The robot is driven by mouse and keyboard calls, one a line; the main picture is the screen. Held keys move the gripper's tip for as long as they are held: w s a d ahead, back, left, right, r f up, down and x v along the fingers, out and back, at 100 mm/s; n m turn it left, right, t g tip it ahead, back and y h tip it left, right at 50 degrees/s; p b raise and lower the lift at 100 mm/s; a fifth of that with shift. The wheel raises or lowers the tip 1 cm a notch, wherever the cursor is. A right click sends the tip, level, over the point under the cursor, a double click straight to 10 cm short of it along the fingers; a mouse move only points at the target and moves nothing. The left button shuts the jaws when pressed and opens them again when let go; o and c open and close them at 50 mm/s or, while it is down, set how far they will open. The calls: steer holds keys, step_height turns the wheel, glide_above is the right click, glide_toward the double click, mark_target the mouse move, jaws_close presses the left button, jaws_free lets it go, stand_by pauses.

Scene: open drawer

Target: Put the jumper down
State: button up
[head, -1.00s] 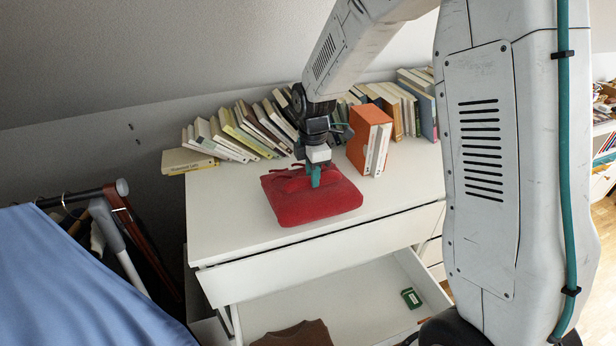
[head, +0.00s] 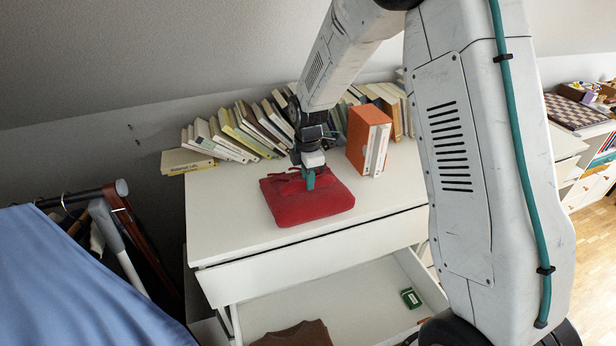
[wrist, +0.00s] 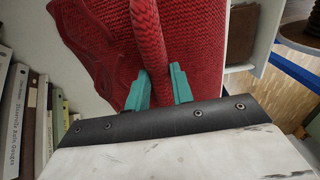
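A folded red jumper (head: 318,205) is at the top of the white chest of drawers, near the middle; I cannot tell whether its underside touches the surface. My gripper (head: 308,180) points down at the jumper's upper face. In the wrist view, a raised fold of the red jumper (wrist: 150,45) runs between the two teal fingers of my gripper (wrist: 162,85), which are closed on it. The fingertips are partly hidden by the fabric.
White chest of drawers (head: 225,225) with an open drawer (head: 365,300) below, holding a brown garment (head: 295,334) and a small green item (head: 411,298). Blue cloth (head: 80,285) hangs at left.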

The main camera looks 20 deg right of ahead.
steer(key=o, duration=0.4)
step_height(320, 180, up, 12)
steer(key=shift+r, duration=0.25)
steer(key=s+d+r+m, duration=0.1)
steer(key=s+r+m, duration=0.35)
steer(key=s, duration=0.45)
steer(key=s+d+r+m, duration=0.1)
steer(key=s+r+m, duration=0.3)
steer(key=s+r, duration=0.3)
steer(key=shift+s+d+f+m+t, duration=0.2)
steer(key=shift+s+m, duration=1.4)
steer(key=shift+s, duration=1.75)
steer(key=shift+s+d+f+m+t, duration=0.15)
steer(key=shift+s+m, duration=1.4)
steer(key=shift+s, duration=1.75)
steer(key=shift+s+d+f+m+t, duration=0.1)
steer(key=shift+s+d+m+t, duration=0.15)
steer(key=shift+s+m, duration=2.25)
steer(key=shift+s+n, duration=0.85)
steer(key=shift+n, duration=0.05)
